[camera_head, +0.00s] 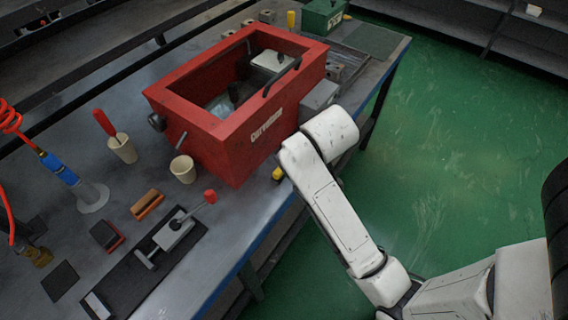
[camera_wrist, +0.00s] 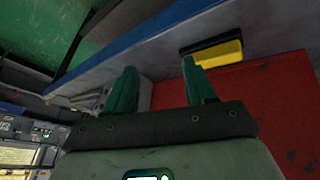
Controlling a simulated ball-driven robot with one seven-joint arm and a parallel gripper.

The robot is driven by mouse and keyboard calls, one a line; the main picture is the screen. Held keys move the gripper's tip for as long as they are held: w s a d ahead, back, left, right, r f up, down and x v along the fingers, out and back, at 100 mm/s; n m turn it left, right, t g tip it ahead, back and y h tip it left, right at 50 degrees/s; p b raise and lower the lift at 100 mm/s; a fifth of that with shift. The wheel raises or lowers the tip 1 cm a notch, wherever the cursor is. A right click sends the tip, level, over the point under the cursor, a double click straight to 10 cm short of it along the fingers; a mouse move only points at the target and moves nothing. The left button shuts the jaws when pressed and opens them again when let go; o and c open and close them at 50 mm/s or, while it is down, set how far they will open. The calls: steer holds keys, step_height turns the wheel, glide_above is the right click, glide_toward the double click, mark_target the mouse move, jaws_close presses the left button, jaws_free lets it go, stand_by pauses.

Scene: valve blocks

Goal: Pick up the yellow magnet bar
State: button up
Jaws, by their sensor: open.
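The yellow magnet bar (camera_wrist: 219,54) has a black upper side. It shows in the wrist view at the upper right, beside the red box wall and just beyond the right fingertip. In the head view only a small yellow part (camera_head: 278,174) shows, at the foot of the red box next to my white arm. My gripper (camera_wrist: 158,64) has two green fingers, spread apart with nothing between them. The bar is outside the fingers, to their right. I cannot tell whether the right finger touches it. In the head view my arm hides the fingers.
A large open red box (camera_head: 262,128) stands close to my gripper on the grey bench (camera_head: 225,222). A green box (camera_head: 324,16) stands behind. Green floor is clear at right.

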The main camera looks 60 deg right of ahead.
steer(key=w+d+r+m+h+p, duration=0.1)
steer(key=w+d+r+m, duration=0.15)
steer(key=r, duration=0.25)
steer(key=w+d+r+m+p, duration=0.1)
steer(key=w+d+r+m, duration=0.1)
steer(key=d+r+m, duration=0.25)
steer(key=a+f+m+y+p, duration=0.1)
steer(key=a+f, duration=0.1)
steer(key=a, duration=0.1)
steer(key=a+f+m+g+y+p, duration=0.1)
steer(key=a+f+m+y, duration=0.1)
steer(key=a+f, duration=0.1)
steer(key=w+a+f+m+y+p, duration=0.1)
steer(key=a+f+m, duration=0.1)
steer(key=a, duration=0.3)
steer(key=shift+f+g, duration=0.4)
steer(key=shift+w+d+f+p, duration=0.15)
steer(key=shift+f+p, duration=0.1)
steer(key=shift+f, duration=0.75)
steer(key=shift+w+d+f+p, duration=0.1)
steer(key=shift+f+p, duration=0.1)
steer(key=shift+f, duration=0.85)
steer(key=shift+w+d+f+p, duration=0.15)
steer(key=shift+f+p, duration=0.1)
steer(key=shift+f, duration=0.75)
jaws_close()
